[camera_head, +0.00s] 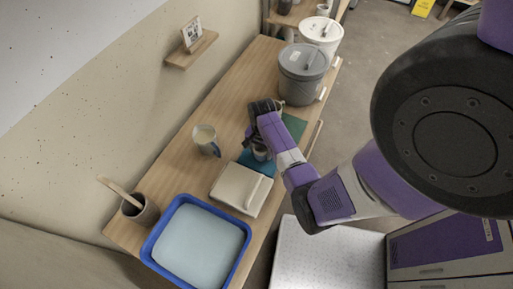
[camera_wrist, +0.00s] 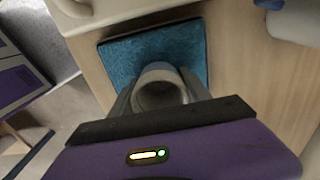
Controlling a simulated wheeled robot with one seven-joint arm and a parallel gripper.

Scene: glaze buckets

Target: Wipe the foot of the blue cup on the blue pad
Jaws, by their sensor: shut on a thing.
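My gripper (camera_head: 262,146) is over the blue pad, low down near its left edge in the head view. It is shut on a small cup (camera_wrist: 160,92), which looks grey in the wrist view, with a round hollow facing the camera. In the head view the cup (camera_head: 260,154) is partly hidden by the gripper. I cannot tell whether the cup touches the pad.
A cream block (camera_head: 232,186) lies in front. A blue-rimmed tray (camera_head: 151,243) and a pot of tools (camera_head: 147,213) are nearer. A grey bucket (camera_head: 302,82) and a white bucket (camera_head: 318,35) stand behind.

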